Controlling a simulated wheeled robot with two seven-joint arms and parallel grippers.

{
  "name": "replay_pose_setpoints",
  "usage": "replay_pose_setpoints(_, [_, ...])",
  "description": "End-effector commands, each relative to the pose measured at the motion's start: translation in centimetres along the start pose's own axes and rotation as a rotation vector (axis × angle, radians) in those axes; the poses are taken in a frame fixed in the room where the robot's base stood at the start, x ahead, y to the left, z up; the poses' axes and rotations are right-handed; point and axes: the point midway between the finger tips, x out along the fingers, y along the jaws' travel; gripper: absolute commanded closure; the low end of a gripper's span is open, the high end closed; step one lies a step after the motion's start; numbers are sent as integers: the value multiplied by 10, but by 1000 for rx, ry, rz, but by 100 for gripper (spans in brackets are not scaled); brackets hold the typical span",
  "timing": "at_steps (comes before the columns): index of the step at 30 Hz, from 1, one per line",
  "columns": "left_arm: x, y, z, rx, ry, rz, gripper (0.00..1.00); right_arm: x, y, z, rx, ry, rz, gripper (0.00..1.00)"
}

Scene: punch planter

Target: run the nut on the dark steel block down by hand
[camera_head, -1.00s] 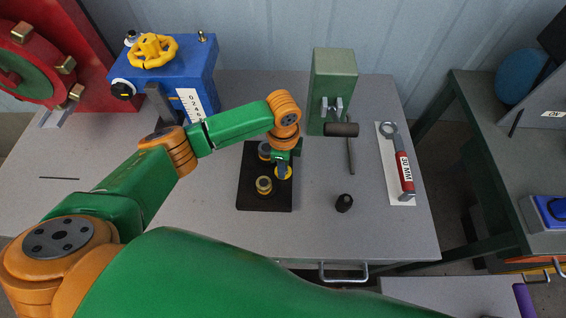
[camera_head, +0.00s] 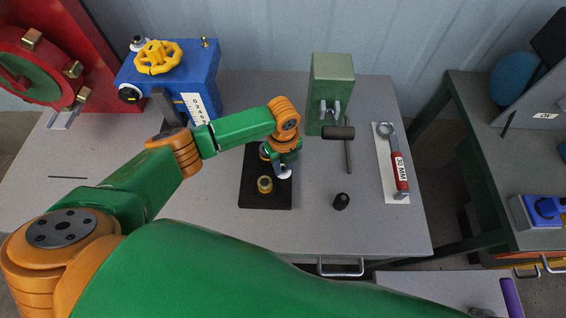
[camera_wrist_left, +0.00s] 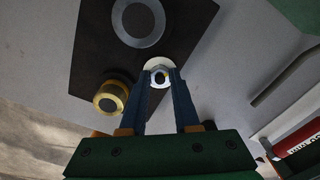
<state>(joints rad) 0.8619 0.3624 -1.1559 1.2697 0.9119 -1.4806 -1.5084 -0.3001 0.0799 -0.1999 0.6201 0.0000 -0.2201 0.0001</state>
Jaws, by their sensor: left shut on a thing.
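The dark steel block (camera_head: 266,201) lies flat on the grey bench. The nut (camera_wrist_left: 160,76) is a small silver hex piece in front of a pale round disc (camera_wrist_left: 157,64) at the block's edge. My left gripper (camera_wrist_left: 161,79) has its two blue fingers closed on the nut from both sides. In the head view my left gripper (camera_head: 284,168) points down over the block's right side, and its wrist hides most of the nut. How far down the thread the nut sits cannot be told. My right gripper is not in view.
A brass-collared post (camera_head: 265,184) stands on the block close to my fingers. A green stand with a dark handle (camera_head: 339,133), a black knob (camera_head: 341,201) and a red wrench (camera_head: 399,172) are to the right. A blue box (camera_head: 172,78) stands behind left.

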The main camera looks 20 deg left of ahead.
Motion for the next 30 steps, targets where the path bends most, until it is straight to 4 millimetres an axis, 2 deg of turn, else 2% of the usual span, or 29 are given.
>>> replay_pose_setpoints(12, [0, 0, -1, 180, 2, 0, 100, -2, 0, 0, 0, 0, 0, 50])
replay_pose_setpoints(29, [0, 0, -1, 207, 2, 0, 100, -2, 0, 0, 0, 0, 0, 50])
replay_pose_setpoints(30, [0, 0, -1, 207, 2, 0, 65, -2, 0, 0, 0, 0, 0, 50])
